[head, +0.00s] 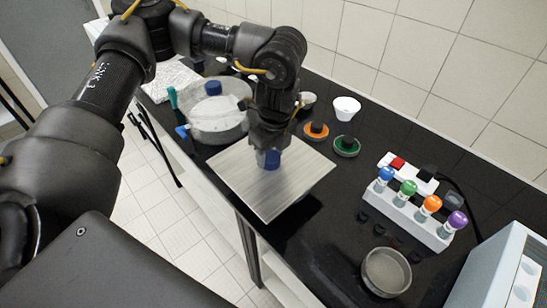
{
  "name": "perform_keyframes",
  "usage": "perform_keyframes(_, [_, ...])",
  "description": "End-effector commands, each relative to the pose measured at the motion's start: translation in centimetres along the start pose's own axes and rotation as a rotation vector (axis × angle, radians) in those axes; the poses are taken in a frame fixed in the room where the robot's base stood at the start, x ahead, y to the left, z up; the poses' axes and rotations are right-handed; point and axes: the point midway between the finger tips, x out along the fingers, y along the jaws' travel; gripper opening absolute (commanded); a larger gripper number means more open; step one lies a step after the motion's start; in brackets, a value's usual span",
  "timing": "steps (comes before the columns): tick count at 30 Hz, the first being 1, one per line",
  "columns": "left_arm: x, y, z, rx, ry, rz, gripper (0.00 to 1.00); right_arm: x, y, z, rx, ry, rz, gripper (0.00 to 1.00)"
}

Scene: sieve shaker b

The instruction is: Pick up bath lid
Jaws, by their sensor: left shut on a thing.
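The bath lid, a square grey plate with brushed streaks (240,185), shows in the middle of the head view. Its blue knob (268,159) stands near the plate's centre. My left gripper (268,150) comes down from above and is shut on the knob. The plate looks about level, and its near corner reaches over the bench's front edge. I cannot tell whether it touches the bench or hangs just above it. My right gripper is not in view.
On the black bench (330,240) stand a round grey vessel with a blue knob (218,120), a white cup (346,107), orange (316,130) and green (346,145) discs, a rack of colour-capped tubes (415,215) and a round dish (386,272). A pale box (500,270) stands at right.

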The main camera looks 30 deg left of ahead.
Motion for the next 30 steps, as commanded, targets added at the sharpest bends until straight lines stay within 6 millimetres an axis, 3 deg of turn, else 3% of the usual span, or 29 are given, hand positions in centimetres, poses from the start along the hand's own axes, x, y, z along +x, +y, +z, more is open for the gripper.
perform_keyframes(6, [-2.1, 3.8, -2.7, 0.007, -0.001, -0.003, 0.12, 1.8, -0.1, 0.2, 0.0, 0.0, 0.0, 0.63])
perform_keyframes(12, [-3.5, 6.0, -4.2, 0.004, 0.001, -0.001, 0.12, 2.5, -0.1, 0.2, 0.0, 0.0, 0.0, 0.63])
perform_keyframes(30, [-4.3, 6.9, -4.8, 0.0, 0.001, 0.0, 0.12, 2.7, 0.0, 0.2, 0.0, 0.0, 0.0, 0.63])
